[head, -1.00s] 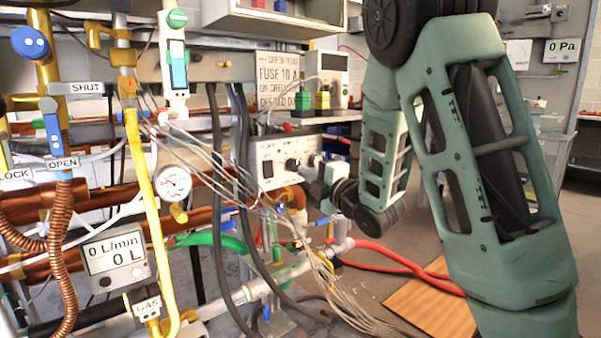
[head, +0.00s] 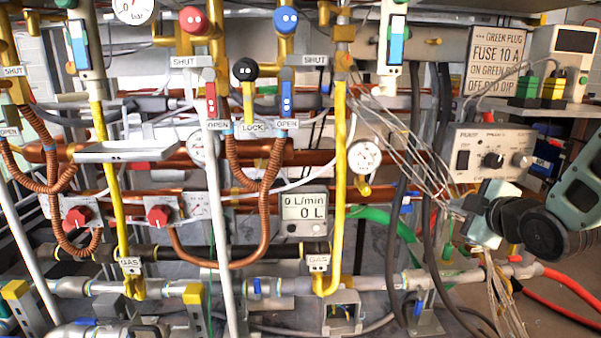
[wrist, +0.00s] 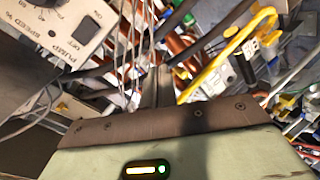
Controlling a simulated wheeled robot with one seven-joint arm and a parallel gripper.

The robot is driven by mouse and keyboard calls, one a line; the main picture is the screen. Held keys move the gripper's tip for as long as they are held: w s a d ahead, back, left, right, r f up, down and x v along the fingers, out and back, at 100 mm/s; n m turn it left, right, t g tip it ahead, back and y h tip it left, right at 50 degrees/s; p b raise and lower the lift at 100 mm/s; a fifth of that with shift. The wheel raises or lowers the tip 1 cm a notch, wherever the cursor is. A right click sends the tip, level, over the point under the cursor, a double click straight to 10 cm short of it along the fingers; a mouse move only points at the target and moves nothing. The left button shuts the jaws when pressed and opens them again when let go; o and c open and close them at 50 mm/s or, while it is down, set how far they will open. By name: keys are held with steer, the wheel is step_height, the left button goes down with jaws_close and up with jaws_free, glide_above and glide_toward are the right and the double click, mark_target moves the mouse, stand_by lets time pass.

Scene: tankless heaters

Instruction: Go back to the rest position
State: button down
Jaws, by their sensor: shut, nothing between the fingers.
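My arm comes in from the right edge in the head view, with its dark round wrist joint low at the right. My gripper (head: 462,207) points left, in front of the pipework and just below the pump control box (head: 490,152). In the wrist view my gripper (wrist: 157,85) shows its dark fingers together in the middle, with nothing between them. Thin pale wires (head: 410,150) pass close by the fingertips in the head view; I cannot tell whether they touch. The pump box (wrist: 75,25) is at the upper left in the wrist view.
A pipe rack with gas lines, valves and a flow meter (head: 304,213) fills the left and middle. Black hoses (head: 390,240) hang close left of my gripper. A red hose (head: 570,285) runs at the lower right. A fuse sign (head: 496,62) stands above the pump box.

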steer(key=s+a+f+m+g+y, duration=0.1)
steer(key=s+a+f+m+g, duration=0.2)
steer(key=s+a, duration=0.35)
steer(key=s+a+f+m+g, duration=0.1)
steer(key=s+a+f+g, duration=0.2)
steer(key=s+a+g, duration=0.4)
steer(key=s+a+f+m+g+h, duration=0.1)
steer(key=s+a+g, duration=0.15)
steer(key=s, duration=0.65)
steer(key=s+a+m+g+h, duration=0.1)
steer(key=s+a+g, duration=0.15)
steer(key=s, duration=0.55)
step_height(320, 180, up, 28)
steer(key=p, duration=2.8)
steer(key=shift+s+a+r+t, duration=0.15)
steer(key=shift+s+r+t, duration=0.05)
steer(key=shift+s+t, duration=0.2)
